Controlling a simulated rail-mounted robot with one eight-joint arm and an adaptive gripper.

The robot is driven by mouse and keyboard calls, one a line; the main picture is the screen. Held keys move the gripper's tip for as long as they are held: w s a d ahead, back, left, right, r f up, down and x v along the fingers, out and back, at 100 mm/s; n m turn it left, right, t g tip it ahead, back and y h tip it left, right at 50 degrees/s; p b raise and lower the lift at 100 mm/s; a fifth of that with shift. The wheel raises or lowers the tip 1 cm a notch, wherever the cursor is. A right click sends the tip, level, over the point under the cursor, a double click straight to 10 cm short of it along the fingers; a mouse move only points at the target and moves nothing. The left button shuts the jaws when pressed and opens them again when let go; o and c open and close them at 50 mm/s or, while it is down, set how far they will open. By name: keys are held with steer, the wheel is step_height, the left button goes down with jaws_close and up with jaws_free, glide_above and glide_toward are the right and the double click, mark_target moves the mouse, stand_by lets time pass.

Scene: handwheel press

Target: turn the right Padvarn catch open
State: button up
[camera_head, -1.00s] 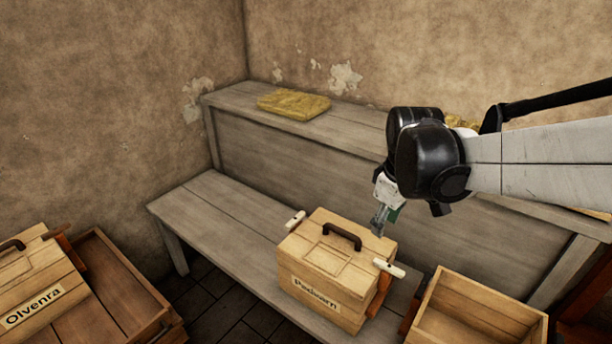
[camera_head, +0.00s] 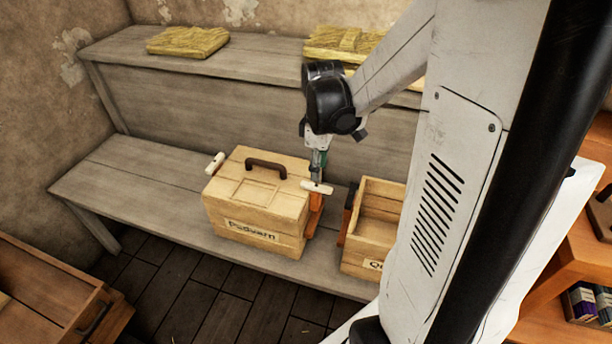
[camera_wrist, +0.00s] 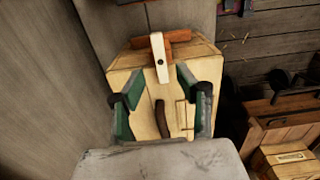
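The Padvarn box (camera_head: 245,215) is a pale wooden case with a dark handle, standing on the low grey bench. Its right catch (camera_head: 317,187) is a small white bar at the top right edge, above an orange-brown side piece. The left catch (camera_head: 215,163) is a similar white bar at the other end. My gripper (camera_head: 318,174) points down just above the right catch. In the wrist view my gripper (camera_wrist: 157,80) is open, its green-padded fingers apart. The white catch (camera_wrist: 159,57) shows lengthwise, its near end between the fingertips in the picture. Contact cannot be told.
An open wooden crate (camera_head: 378,231) stands just right of the box, partly hidden by my arm. The low bench (camera_head: 140,185) is clear left of the box. A higher shelf (camera_head: 200,90) behind holds yellow bundles (camera_head: 188,41). Another wooden crate (camera_head: 50,300) is at lower left.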

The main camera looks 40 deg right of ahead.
mark_target(318, 186)
step_height(318, 186, down, 6)
steer(key=shift+f+b, duration=0.15)
steer(key=shift+b, duration=0.65)
jaws_close()
